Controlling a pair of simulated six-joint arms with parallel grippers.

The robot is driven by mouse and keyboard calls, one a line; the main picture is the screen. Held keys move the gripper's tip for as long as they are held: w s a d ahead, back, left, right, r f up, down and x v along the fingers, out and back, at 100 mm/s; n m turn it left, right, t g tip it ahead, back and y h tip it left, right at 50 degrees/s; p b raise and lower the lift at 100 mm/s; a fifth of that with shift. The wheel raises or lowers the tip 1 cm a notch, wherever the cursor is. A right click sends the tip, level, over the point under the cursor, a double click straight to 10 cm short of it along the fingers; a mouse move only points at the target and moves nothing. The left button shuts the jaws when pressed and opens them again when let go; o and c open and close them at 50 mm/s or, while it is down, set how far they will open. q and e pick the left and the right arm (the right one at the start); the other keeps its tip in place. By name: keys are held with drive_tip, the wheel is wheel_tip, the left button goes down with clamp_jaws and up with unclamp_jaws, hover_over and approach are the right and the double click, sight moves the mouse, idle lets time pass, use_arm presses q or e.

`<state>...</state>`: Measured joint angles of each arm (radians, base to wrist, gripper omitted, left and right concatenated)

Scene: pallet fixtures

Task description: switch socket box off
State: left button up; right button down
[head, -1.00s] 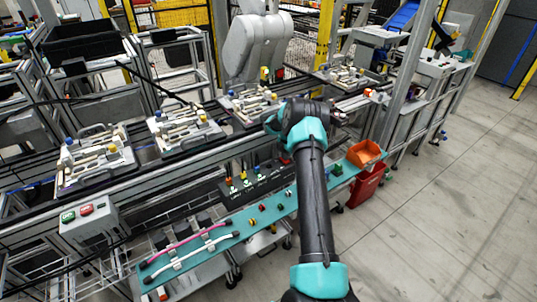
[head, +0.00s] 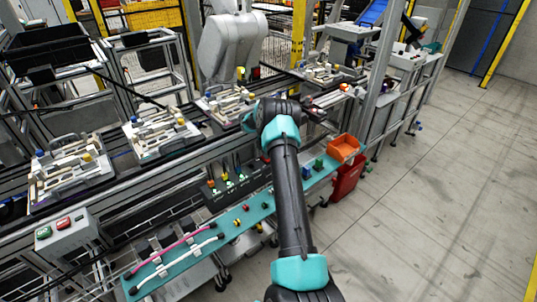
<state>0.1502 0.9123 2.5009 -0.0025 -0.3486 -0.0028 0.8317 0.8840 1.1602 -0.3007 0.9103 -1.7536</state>
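A dark socket box (head: 225,188) with several coloured plugs and cables stands behind the teal shelf, left of my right arm. Its right end is partly hidden by that arm. A grey control box (head: 65,230) with a green button (head: 43,232) and a red button (head: 63,223) is at the lower left. My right arm rises from the bottom centre and bends over the conveyor. My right gripper (head: 316,114) is small and dark beyond the bend, far from both boxes; its fingers are not clear. My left gripper is out of view.
A teal shelf (head: 262,207) carries a pink cable (head: 170,250), a white cable (head: 178,264) and small coloured parts. An orange bin (head: 344,148) is at its right end, above a red container (head: 347,180). Pallet fixtures (head: 160,133) line the conveyor. Open floor lies at right.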

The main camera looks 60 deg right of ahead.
drive_tip(key=shift+w+d+f+n, duration=0.15)
drive_tip(key=shift+w+f+n, duration=0.1)
drive_tip(key=shift+w+n, duration=0.45)
drive_tip(key=shift+s, duration=0.45)
drive_tip(key=shift+s+a, duration=0.1)
drive_tip(key=shift+a, duration=0.15)
wheel_tip(320, 180, up, 8)
drive_tip(key=shift+f, duration=0.1)
drive_tip(key=shift+s+r, duration=0.2)
drive_tip(key=shift+r, duration=0.25)
idle(0.3)
drive_tip(key=shift+s+f, duration=0.1)
drive_tip(key=shift+m, duration=0.3)
